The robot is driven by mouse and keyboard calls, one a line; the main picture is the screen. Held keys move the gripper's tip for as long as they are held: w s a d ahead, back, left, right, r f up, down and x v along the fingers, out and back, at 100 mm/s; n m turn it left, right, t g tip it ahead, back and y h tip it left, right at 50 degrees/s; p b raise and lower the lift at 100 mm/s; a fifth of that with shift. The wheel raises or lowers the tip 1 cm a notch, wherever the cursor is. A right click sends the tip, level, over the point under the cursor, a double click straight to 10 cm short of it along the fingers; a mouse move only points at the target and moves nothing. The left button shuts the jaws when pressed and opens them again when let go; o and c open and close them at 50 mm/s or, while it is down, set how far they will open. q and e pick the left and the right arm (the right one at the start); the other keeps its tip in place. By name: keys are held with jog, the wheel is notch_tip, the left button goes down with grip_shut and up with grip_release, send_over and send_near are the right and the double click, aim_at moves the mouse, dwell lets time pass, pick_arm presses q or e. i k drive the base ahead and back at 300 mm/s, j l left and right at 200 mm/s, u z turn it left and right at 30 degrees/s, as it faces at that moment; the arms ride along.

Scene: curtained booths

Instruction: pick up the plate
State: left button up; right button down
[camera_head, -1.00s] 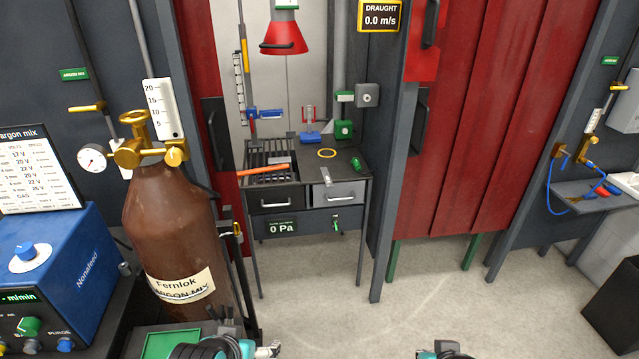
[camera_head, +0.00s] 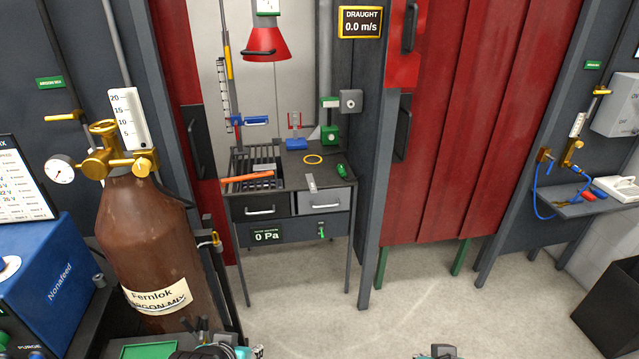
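A small light grey flat piece (camera_head: 311,183), which may be the plate, lies near the front edge of the dark workbench (camera_head: 325,170) in the middle booth. It is small here, so I cannot be sure what it is. My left gripper (camera_head: 232,350) shows only in part at the bottom edge, left of centre. My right gripper (camera_head: 438,352) barely shows at the bottom edge, right of centre. Both are far from the bench, and their fingers are mostly cut off. I see nothing held in either.
A red lamp hood (camera_head: 265,44) hangs above. A brown gas cylinder (camera_head: 150,235) stands left. Red curtains (camera_head: 450,130) hang right. The floor (camera_head: 345,320) before the bench is clear.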

aim_at(310, 182)
jog(key=i+l+z, duration=0.1)
jog(key=i+l, duration=0.3)
jog(key=l, duration=0.15)
jog(key=i+l+z, duration=0.1)
jog(key=i+l, duration=0.35)
jog(key=i+j+z, duration=0.1)
jog(key=i, duration=0.25)
jog(key=i+j+z, duration=0.1)
jog(key=i, duration=0.3)
jog(key=i+j+z, duration=0.1)
jog(key=i+j, duration=0.35)
jog(key=j, duration=0.25)
jog(key=i+j, duration=0.15)
jog(key=j, duration=0.25)
jog(key=i+j+z, duration=0.1)
jog(key=j, duration=0.3)
jog(key=i, duration=0.05)
